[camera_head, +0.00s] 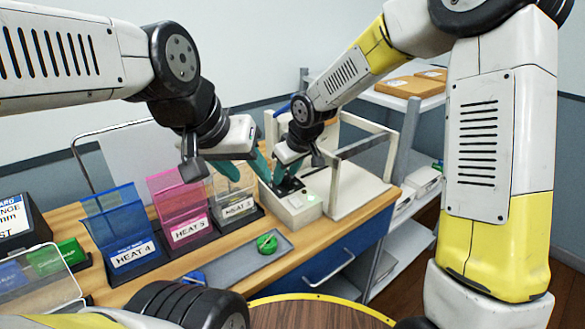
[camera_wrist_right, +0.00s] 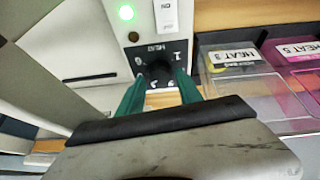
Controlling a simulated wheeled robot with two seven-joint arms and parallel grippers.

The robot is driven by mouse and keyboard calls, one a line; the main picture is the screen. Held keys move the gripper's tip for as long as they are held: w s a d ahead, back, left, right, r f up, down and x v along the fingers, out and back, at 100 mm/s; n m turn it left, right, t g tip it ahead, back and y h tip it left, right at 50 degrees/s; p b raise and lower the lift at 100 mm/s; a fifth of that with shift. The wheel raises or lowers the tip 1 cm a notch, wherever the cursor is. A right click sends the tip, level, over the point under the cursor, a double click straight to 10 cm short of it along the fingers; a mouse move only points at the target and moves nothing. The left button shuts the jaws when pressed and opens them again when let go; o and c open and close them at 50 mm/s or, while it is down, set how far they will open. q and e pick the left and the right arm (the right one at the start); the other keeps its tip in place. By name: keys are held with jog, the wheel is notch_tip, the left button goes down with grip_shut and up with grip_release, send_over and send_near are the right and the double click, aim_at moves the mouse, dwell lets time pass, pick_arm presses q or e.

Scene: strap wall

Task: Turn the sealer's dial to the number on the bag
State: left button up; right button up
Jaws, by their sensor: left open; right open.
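The sealer (camera_head: 310,212) is a white machine on the bench, with a black dial plate marked HEAT and numbers. Its black dial knob (camera_wrist_right: 158,72) shows in the right wrist view; its pointer setting cannot be read. My right gripper (camera_wrist_right: 160,88) is open, its teal fingers on either side of the knob; contact cannot be told. My left gripper (camera_head: 258,165) is open, left of the sealer and close to the right gripper. Labelled clear HEAT 3 (camera_head: 238,208), pink HEAT 5 (camera_head: 188,229) and blue HEAT 4 (camera_head: 132,254) holders stand left. I cannot tell which bears the bag's number.
A grey tray (camera_head: 222,268) with a round green item (camera_head: 267,243) lies in front of the holders. A clear bin (camera_head: 40,285) with blue and green packets is at far left. A shelf unit (camera_head: 404,150) stands right. A green light (camera_wrist_right: 126,12) glows beside the dial.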

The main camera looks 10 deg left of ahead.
aim_at(291, 191)
jog(key=v, duration=0.6)
jog(key=shift+s+d, duration=0.1)
jog(key=shift+o, duration=1.3)
jog(key=w+a+f, duration=0.1)
jog(key=f, duration=0.1)
jog(key=w+f+m, duration=0.1)
jog(key=f, duration=0.1)
jog(key=w+a+f+m, duration=0.1)
jog(key=f, duration=0.1)
jog(key=shift+a+f+g+h, duration=0.3)
jog(key=shift+c, duration=0.2)
